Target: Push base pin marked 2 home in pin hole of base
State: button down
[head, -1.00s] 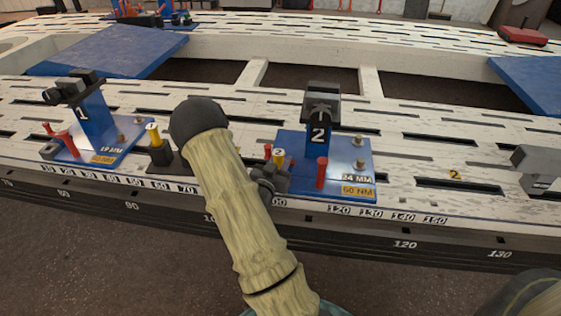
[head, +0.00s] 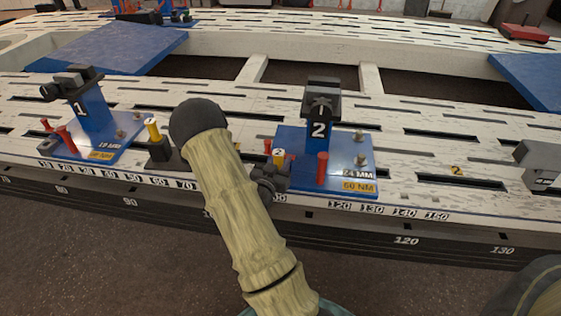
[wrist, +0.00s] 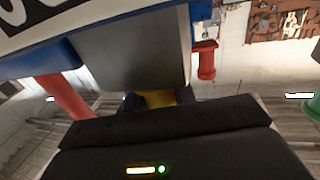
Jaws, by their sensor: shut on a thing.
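The yellow base pin marked 2 (head: 279,157) stands upright at the left edge of the blue base marked 2 (head: 345,184). My gripper (head: 275,171) is shut on this pin, with its dark jaws low around it. In the wrist view, a yellow part of the pin (wrist: 158,98) shows between the dark fingertips, under a grey block. The pin hole and the pin's lower end are hidden by my gripper and arm, so I cannot tell how deep it sits.
Red pins stand close by, one in front on the base (head: 322,168) and one behind the yellow pin (head: 267,142). The upright post marked 2 (head: 318,130) rises to the right. Base 1 (head: 92,148) and another yellow pin (head: 153,130) are left of my arm.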

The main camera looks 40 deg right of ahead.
jog(key=shift+f, duration=0.3)
jog(key=c, duration=1.1)
grip_release()
jog(key=shift+o, duration=0.2)
jog(key=p+v, duration=0.5)
jog(key=v, duration=1.2)
jog(key=shift+a, duration=0.2)
jog(key=shift+f, duration=0.1)
